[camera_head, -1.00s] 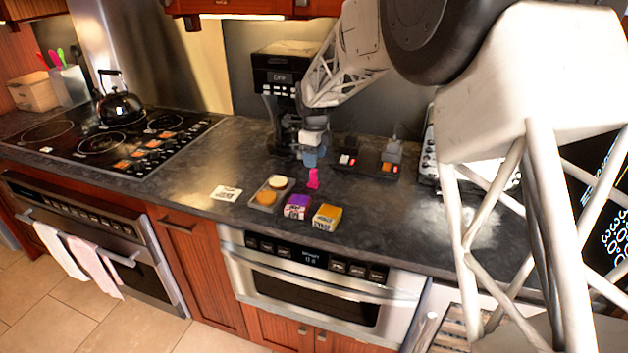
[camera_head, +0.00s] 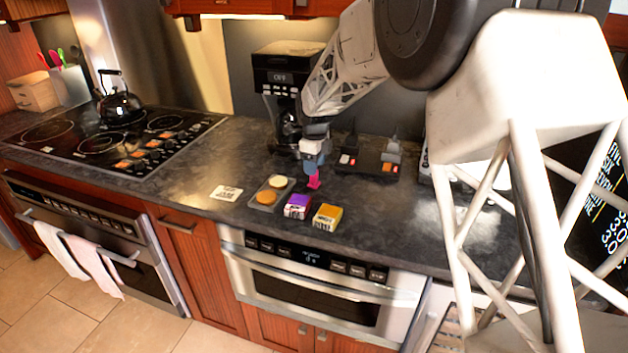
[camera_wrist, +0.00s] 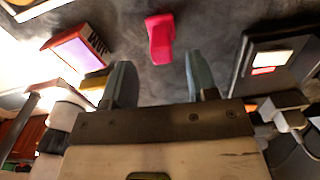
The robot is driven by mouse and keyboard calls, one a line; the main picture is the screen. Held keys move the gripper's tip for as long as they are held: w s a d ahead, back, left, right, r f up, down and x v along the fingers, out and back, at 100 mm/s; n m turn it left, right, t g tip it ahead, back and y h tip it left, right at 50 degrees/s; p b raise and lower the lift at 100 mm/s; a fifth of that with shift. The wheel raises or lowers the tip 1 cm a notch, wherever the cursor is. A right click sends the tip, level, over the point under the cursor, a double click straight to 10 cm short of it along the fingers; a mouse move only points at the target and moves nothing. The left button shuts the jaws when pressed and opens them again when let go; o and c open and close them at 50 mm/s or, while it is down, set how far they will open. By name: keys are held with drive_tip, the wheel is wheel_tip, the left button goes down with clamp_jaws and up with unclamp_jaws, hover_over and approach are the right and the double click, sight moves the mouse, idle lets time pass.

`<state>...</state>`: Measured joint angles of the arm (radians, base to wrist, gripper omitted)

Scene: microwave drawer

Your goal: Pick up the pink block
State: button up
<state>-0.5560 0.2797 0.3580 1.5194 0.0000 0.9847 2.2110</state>
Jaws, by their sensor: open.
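The pink block (camera_head: 314,182) stands on the dark countertop, behind the purple and yellow boxes in the head view. In the wrist view the pink block (camera_wrist: 160,38) lies ahead of the gap between my fingers, roughly centred between them. My gripper (camera_head: 313,166) is just above and behind the block in the head view. Its two blue-grey fingers are apart in the wrist view (camera_wrist: 160,85), with nothing between them. I cannot tell whether a finger touches the block; its upper part is partly hidden by the gripper in the head view.
A purple box (camera_head: 298,206) and a yellow box (camera_head: 327,217) stand near the counter's front edge. A grey tray (camera_head: 263,206) with two round items is left of them. A dark switch unit (camera_head: 368,168) is right of my gripper. A coffee maker (camera_head: 283,85) stands behind.

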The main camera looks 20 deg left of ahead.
sight(314, 178)
drive_tip(key=shift+w+a+f, duration=0.15)
drive_tip(key=shift+f, duration=2.45)
clamp_jaws()
